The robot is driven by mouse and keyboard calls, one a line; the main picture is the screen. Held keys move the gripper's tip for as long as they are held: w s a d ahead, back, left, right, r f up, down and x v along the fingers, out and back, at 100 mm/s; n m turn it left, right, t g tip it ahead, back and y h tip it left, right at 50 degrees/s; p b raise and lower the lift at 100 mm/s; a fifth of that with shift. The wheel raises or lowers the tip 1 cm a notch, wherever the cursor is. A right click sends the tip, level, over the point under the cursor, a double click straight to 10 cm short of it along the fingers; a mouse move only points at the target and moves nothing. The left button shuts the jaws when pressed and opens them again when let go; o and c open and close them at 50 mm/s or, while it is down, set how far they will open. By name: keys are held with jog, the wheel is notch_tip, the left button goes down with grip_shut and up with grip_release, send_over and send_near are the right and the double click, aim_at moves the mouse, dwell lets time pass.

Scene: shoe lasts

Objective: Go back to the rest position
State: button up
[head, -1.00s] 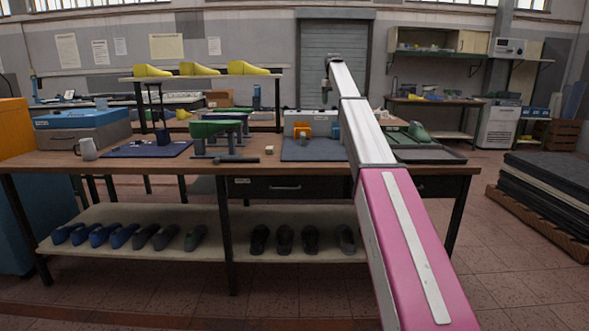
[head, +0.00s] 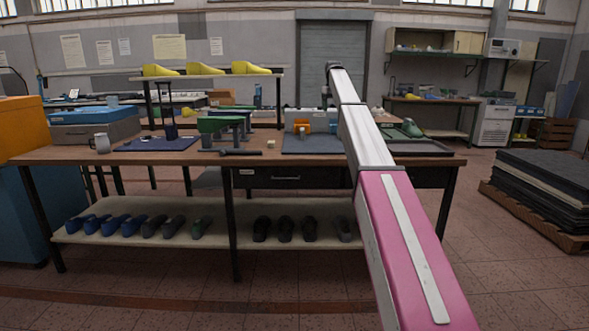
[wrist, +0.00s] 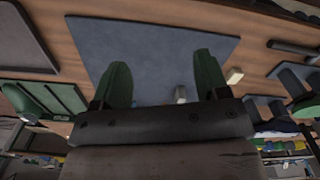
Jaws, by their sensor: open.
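My gripper (wrist: 162,80) shows in the wrist view as two green fingers, wide apart with nothing between them. It is over the blue-grey mat (wrist: 150,45) on the bench. In the head view my arm reaches forward over the workbench (head: 100,157), and the fingers cannot be made out there. The same mat also shows in the head view (head: 305,147), partly behind my arm. A small pale block (wrist: 234,76) lies beside the right finger in the wrist view. A small grey piece (wrist: 181,95) shows between the fingers, lower down.
A dark tray (head: 425,149) and a green last (head: 411,128) are right of my arm. A green last on a stand (head: 212,124), a mug (head: 101,143) and a blue mat (head: 155,145) are left. The lower shelf (head: 150,235) holds several lasts.

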jog(key=s+f+m, duration=0.1)
jog(key=s+f, duration=0.7)
jog(key=f, duration=0.4)
jog(key=s+f, duration=0.8)
jog(key=f, duration=0.4)
jog(key=s+f+m, duration=0.1)
jog(key=s+f, duration=0.8)
jog(key=f, duration=0.3)
jog(key=s+f, duration=0.6)
jog(key=s, duration=0.5)
jog(key=s+f+m, duration=0.1)
jog(key=s+f, duration=0.5)
jog(key=s, duration=0.5)
jog(key=s+d+f, duration=0.1)
jog(key=s+f, duration=0.5)
jog(key=s, duration=0.5)
jog(key=shift+s+f+m, duration=0.25)
jog(key=shift+f+m, duration=0.05)
jog(key=shift+f, duration=0.05)
